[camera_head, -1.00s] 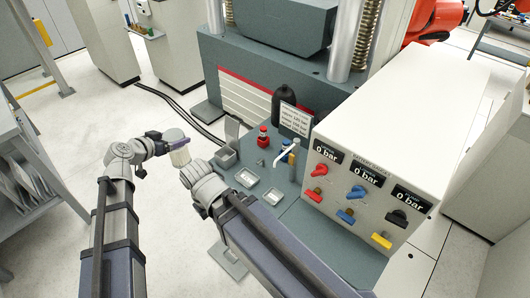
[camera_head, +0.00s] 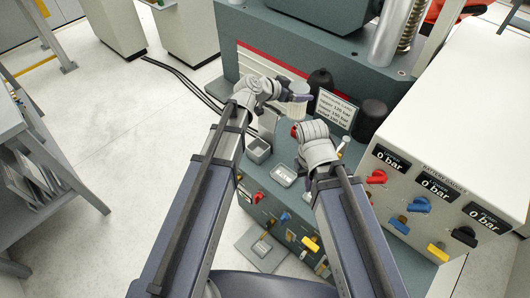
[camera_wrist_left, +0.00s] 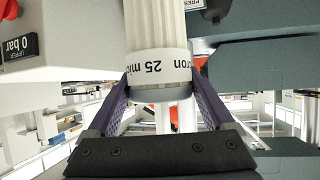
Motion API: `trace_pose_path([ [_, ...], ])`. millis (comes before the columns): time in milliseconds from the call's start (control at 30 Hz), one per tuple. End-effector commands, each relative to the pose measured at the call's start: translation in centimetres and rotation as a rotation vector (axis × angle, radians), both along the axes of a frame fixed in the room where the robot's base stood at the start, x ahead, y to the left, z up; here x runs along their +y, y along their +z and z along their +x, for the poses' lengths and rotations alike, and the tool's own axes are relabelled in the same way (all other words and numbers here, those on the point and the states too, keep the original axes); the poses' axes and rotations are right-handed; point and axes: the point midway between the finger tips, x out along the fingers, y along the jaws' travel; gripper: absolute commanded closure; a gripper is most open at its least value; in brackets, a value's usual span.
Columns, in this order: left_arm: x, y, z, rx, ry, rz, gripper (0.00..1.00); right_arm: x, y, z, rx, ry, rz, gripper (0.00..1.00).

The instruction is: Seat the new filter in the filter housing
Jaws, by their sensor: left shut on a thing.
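The new filter is a white ribbed cylinder with a "25 micron" band (camera_wrist_left: 158,62), seen upside down in the left wrist view. My left gripper (camera_wrist_left: 160,92) is shut on it at the band end. In the head view the filter (camera_head: 289,119) hangs below my left gripper (camera_head: 297,98), above the back of the grey bench. My right gripper (camera_head: 309,130) is just below and right of it; its fingers are hidden by its own wrist. A dark domed cylinder (camera_head: 320,81) and a dark short cylinder (camera_head: 372,113) stand behind. I cannot tell which part is the filter housing.
A printed sign (camera_head: 336,109) stands behind my right gripper. A control box (camera_head: 425,190) with pressure displays and coloured knobs stands at right. Small metal trays (camera_head: 283,175) sit on the bench (camera_head: 268,187). The grey press (camera_head: 290,48) is behind. Open floor lies left.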

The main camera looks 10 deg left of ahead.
Motion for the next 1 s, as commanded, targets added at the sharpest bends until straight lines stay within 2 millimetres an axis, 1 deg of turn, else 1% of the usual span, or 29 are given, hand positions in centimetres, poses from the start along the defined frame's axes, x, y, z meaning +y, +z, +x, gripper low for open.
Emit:
trace_pose_path([
  [33,0.8,-2.0,0.6,0.0,0.011,0.0,0.87,0.0,-2.0,0.0,0.0,0.0,0.0,1.0],
  [167,3.4,-6.0,2.3,0.0,0.047,0.0,0.87,0.0,-6.0,0.0,0.0,0.0,0.0,1.0],
  [200,4.3,-7.4,2.8,0.0,0.059,0.0,0.87,0.0,-7.4,0.0,0.0,0.0,0.0,1.0],
  [400,9.2,-13.3,5.2,-0.001,0.122,0.0,0.87,0.0,-13.3,0.0,0.0,0.001,0.0,1.0],
  [500,11.3,-15.6,6.1,-0.001,0.148,-0.001,0.87,0.0,-15.6,0.0,0.0,0.001,0.0,1.0],
  [600,13.0,-17.4,6.8,-0.001,0.169,-0.001,0.87,0.0,-17.4,0.0,0.0,0.001,0.0,1.0],
  [700,14.3,-18.5,7.2,-0.001,0.184,0.0,0.87,0.0,-18.5,0.0,0.0,0.001,0.0,1.0],
  [833,15.2,-19.2,7.5,0.0,0.195,-0.001,0.87,0.0,-19.2,0.0,0.0,0.001,0.0,1.0],
  [1000,15.5,-19.3,7.6,-0.001,0.198,0.0,0.87,0.0,-19.3,0.0,0.0,0.001,0.0,1.0],
])
